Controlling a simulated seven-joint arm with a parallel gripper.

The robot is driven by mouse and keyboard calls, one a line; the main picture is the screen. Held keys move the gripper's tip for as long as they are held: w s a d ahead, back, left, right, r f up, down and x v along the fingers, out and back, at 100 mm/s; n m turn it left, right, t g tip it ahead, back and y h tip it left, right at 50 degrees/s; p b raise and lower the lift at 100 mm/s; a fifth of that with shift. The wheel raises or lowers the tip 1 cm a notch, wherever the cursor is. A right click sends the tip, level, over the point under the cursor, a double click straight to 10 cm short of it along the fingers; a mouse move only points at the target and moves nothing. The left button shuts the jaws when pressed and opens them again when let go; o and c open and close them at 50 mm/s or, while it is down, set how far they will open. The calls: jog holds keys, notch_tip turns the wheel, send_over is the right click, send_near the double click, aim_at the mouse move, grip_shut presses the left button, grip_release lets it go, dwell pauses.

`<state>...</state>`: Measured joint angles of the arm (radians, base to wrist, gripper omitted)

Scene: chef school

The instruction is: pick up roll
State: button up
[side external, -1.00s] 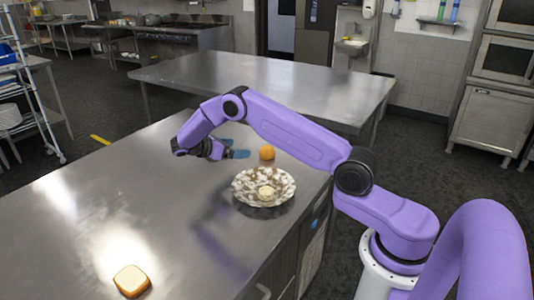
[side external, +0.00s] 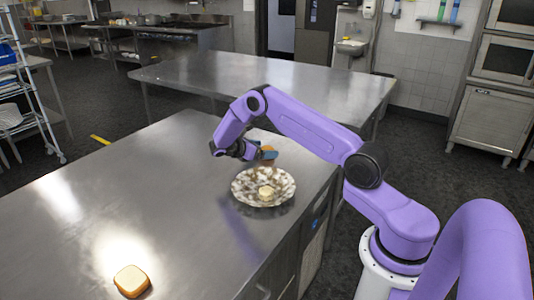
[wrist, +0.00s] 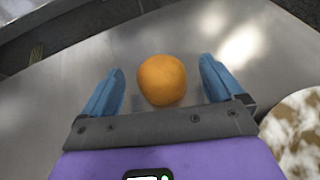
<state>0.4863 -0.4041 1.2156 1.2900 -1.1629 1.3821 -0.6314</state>
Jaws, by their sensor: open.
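A round orange-brown item (wrist: 162,80), which could be the roll or an orange, lies on the steel table. In the wrist view it sits between the two blue fingers of my gripper (wrist: 162,68), with a gap on each side. My gripper is open and low over the table. In the side view my gripper (side external: 264,153) covers much of the round item (side external: 268,160), just behind the plate. A small cream-coloured piece (side external: 266,192) lies on the brown-and-white plate (side external: 243,190); I cannot tell what it is.
A bread-like square piece (side external: 131,281) lies at the table's near left. The plate's edge (wrist: 297,125) shows close to the right of my gripper in the wrist view. The table's left and middle (side external: 130,190) are clear. A second steel table (side external: 260,80) stands behind.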

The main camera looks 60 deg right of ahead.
jog(key=shift+s+d+f, duration=0.1)
jog(key=shift+d+f, duration=0.05)
jog(key=shift+d, duration=0.15)
jog(key=shift+c, duration=0.2)
jog(key=c, duration=1.1)
